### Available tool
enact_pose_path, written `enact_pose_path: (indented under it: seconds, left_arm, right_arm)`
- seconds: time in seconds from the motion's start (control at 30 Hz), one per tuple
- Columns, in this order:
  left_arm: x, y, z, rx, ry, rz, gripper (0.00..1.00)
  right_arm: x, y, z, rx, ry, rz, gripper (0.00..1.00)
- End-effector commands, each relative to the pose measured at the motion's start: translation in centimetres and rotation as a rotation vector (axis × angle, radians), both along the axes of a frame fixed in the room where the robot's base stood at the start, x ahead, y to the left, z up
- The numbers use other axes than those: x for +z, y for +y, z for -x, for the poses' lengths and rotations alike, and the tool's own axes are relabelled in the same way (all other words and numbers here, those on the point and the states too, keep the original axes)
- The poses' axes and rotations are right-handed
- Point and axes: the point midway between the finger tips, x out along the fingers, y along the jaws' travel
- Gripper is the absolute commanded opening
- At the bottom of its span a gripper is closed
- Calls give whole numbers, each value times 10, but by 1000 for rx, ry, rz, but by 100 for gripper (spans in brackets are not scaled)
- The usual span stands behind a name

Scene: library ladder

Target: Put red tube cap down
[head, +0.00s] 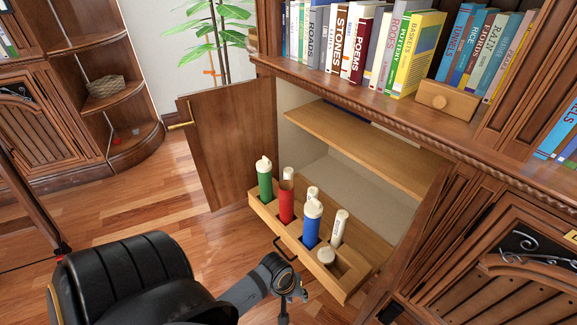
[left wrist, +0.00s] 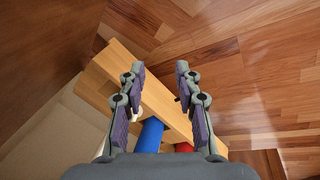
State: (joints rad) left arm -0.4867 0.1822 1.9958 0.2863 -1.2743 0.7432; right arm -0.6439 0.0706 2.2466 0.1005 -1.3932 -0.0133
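A pull-out wooden rack (head: 262,212) holds upright tubes in the head view. The red tube (head: 286,204) stands between the green tube (head: 264,184) and the blue tube (head: 311,228). Green and blue have white caps; the top of red looks pale, and I cannot tell whether it is capped. A short white piece (head: 326,256) sits at the rack's near end; I cannot tell whether it is the red tube's cap. My left gripper (head: 290,288) is just in front of the rack. In the left wrist view its fingers (left wrist: 160,68) are apart with nothing visible between the tips. My right gripper is out of view.
Taller white pieces (head: 339,228) stand behind the coloured tubes. The open cabinet door (head: 232,140) stands left of the rack, and a shelf (head: 375,148) is above its back. A black chair (head: 125,280) is at the lower left. Wood floor (head: 160,220) is clear between.

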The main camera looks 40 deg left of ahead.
Motion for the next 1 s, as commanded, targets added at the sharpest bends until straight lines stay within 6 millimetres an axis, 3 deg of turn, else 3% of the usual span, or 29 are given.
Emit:
enact_pose_path:
  seconds: [0.1,0.3,1.0]
  left_arm:
    - [23,-9,24,-366,-37,-118,33]
    - [45,-9,42,-686,-55,-227,33]
    - [46,-3,42,-709,-39,-243,33]
  right_arm:
    - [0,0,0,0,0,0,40]
    - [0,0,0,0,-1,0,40]
    - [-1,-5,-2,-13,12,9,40]
